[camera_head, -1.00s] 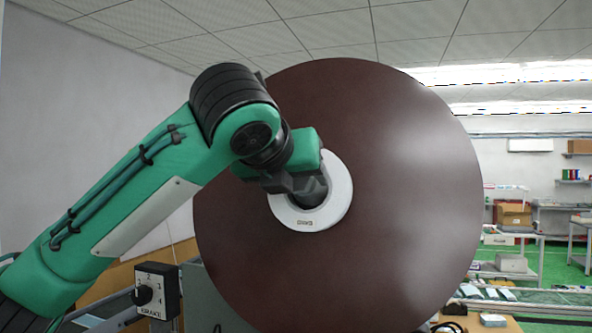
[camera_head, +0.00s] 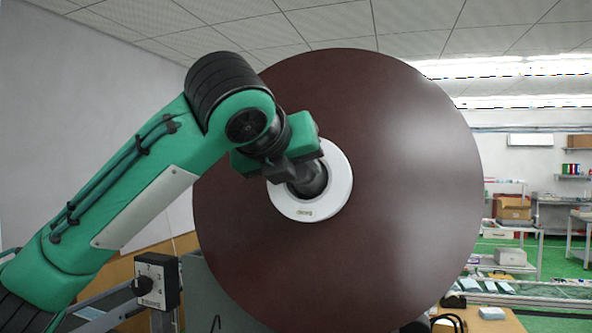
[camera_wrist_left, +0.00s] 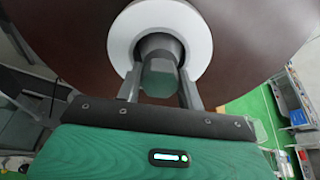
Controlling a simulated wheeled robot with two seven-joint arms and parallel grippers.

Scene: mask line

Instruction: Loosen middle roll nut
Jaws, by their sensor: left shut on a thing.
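A large dark brown roll (camera_head: 400,170) faces me and fills the middle of the head view. A white ring core (camera_head: 335,200) with a small label sits at its centre. The grey nut (camera_head: 312,180) sticks out of the core; it also shows in the left wrist view (camera_wrist_left: 160,78). My left gripper (camera_head: 295,173) reaches in from the left at the core. In the left wrist view its two fingers (camera_wrist_left: 161,88) lie on either side of the nut, shut on it. The gripper hides part of the nut and core in the head view. My right gripper is not seen.
A black control box with a knob (camera_head: 157,283) stands at lower left, below my left arm. Shelves and tables with boxes (camera_head: 513,210) stand far back at right. A table with small items (camera_head: 490,318) is at lower right.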

